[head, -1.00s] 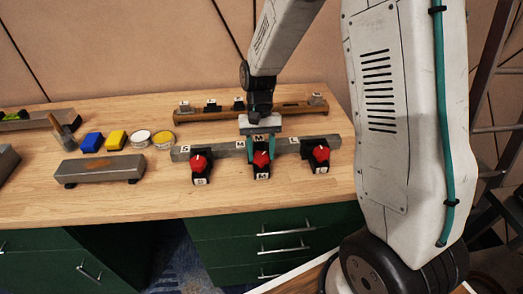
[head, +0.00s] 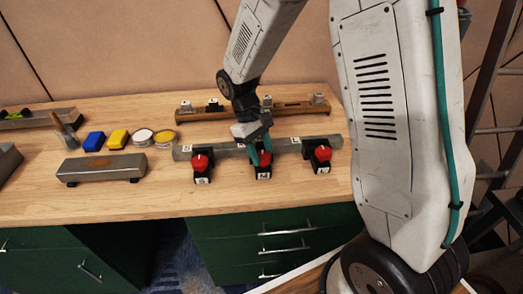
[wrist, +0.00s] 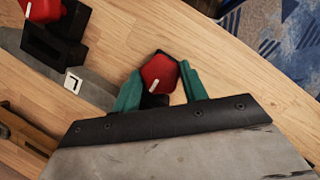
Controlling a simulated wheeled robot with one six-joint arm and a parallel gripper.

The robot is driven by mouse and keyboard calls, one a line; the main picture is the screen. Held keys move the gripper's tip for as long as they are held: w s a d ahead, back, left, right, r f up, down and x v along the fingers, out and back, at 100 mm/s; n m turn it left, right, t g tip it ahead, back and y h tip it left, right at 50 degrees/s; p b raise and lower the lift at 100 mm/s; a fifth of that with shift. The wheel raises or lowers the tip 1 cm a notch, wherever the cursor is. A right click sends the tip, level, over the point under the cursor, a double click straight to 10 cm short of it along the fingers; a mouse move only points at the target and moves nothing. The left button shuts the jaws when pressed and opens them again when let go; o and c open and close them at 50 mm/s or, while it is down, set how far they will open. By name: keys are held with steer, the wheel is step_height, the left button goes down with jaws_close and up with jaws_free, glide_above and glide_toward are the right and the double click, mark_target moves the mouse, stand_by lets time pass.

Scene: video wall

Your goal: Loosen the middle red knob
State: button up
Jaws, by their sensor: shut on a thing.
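The middle red knob (head: 265,159) sits on a black block at the front of a grey bar (head: 225,151) on the workbench. My gripper (head: 260,156) reaches down to it from above and behind, its body turned at an angle to the bar. In the wrist view, the red knob (wrist: 159,72) with a white pointer mark lies between my two green fingers (wrist: 161,86), which are shut on its sides. Part of the knob is hidden by the fingers in the head view. A left red knob (head: 201,162) and a right red knob (head: 322,153) stand apart on the same bar.
A brown wooden rail (head: 295,107) with several small fittings lies behind. To the left are a grey block (head: 103,168), blue (head: 93,141) and yellow (head: 117,139) pieces and two round tins. The bench front is clear.

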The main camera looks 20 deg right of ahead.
steer(key=shift+w+n, duration=0.1)
steer(key=shift+n, duration=0.2)
steer(key=o, duration=0.7)
steer(key=shift+a, duration=0.1)
steer(key=v, duration=0.8)
